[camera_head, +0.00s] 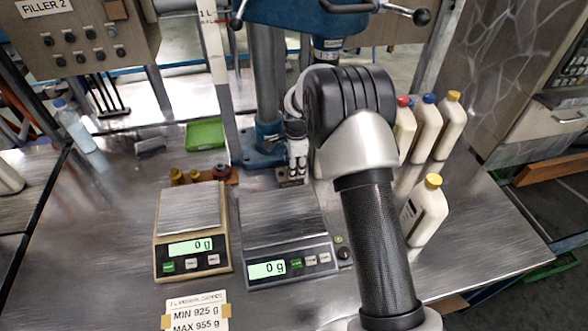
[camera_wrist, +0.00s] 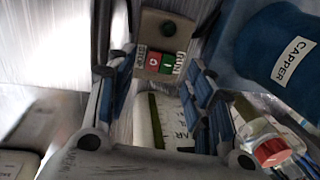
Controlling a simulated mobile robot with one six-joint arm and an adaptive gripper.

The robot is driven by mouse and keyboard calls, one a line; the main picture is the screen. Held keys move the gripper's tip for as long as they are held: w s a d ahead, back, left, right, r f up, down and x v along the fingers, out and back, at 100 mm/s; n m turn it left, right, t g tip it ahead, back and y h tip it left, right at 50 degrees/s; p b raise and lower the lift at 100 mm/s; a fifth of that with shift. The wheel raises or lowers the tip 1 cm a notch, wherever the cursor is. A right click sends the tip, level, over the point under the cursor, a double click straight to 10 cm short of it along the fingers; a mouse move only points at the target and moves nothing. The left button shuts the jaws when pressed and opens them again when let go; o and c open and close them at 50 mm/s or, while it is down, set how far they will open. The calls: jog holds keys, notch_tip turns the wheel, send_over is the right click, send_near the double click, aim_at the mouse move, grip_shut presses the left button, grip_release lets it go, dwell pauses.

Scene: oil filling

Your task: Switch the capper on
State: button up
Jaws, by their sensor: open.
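The capper (camera_head: 267,85) is a blue machine with a column on a base, standing at the back of the steel table. Its "CAPPER" label shows on the blue body (camera_wrist: 285,55) in the wrist view. A small switch box (camera_wrist: 165,44) has a red O button, a green I button and a round dark green knob or lamp above them. My gripper (camera_head: 297,158) points down near the capper's base. In the wrist view my gripper (camera_wrist: 160,78) is open and empty, with blue finger pads on both sides, and the switch box lies ahead between the fingertips.
Two scales (camera_head: 190,225) (camera_head: 285,236) reading 0 g stand in front. Several capped white bottles (camera_head: 425,125) stand right of my arm, one yellow-capped bottle (camera_head: 428,212) nearer.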

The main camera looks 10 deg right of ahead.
jog(key=shift+w+f, duration=0.1)
jog(key=shift+f, duration=0.65)
jog(key=shift+c, duration=0.3)
